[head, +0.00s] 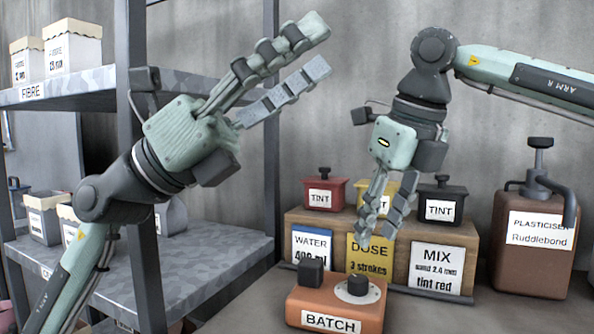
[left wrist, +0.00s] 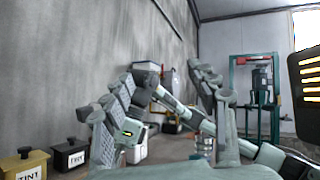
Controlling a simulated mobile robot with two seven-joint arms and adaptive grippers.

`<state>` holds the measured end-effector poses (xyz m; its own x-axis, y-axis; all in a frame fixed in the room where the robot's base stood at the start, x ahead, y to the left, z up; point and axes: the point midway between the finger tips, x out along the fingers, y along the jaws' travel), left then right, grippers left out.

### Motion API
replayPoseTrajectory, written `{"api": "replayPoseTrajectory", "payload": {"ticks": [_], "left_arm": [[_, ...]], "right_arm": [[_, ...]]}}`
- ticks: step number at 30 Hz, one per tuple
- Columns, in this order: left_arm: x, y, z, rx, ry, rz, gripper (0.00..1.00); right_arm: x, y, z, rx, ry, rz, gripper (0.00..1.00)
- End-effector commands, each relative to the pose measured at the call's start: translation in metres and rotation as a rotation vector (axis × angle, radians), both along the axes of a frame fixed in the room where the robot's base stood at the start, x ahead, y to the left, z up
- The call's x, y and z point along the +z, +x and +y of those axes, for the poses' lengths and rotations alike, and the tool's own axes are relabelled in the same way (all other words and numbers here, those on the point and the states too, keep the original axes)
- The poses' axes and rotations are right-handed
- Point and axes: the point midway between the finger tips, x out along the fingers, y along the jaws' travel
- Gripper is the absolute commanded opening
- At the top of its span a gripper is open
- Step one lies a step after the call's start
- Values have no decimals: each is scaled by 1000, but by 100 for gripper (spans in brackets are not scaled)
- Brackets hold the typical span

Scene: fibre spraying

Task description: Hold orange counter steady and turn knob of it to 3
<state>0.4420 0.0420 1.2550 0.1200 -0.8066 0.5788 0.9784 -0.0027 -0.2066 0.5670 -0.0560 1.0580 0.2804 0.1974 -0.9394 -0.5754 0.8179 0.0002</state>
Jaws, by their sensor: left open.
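The orange counter (head: 335,308) stands on the bench at the bottom of the head view, with a BATCH label on its front. A black knob (head: 358,287) sits on a white dial on its top right. A black block (head: 310,272) rises from its top left. The dial's figures are too small to read. My left gripper (head: 318,48) is open and empty, raised high above and away from the counter, fingers pointing up right. My right gripper (head: 379,232) points down above the counter, apart from it; its finger gap is unclear.
Behind the counter, a wooden stand (head: 296,217) carries red, yellow and black tint pots and WATER, DOSE and MIX cards. A brown plasticiser pump bottle (head: 531,265) stands at right. A grey shelf rack (head: 215,262) is at left.

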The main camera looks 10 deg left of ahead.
Motion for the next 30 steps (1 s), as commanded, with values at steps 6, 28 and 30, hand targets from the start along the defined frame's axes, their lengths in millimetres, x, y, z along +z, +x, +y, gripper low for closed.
{"api": "replayPoseTrajectory", "payload": {"ticks": [6, 28, 30], "left_arm": [[-96, -9, -87, -231, 438, 116, 59], [-228, 134, 1, 669, 1584, 989, 59], [-223, 139, 8, 732, 1568, 1025, 59]], "right_arm": [[0, 0, 0, 0, 0, 0, 34], [0, 0, 0, 0, 0, 0, 34], [0, 0, 0, 0, 0, 0, 34]]}}
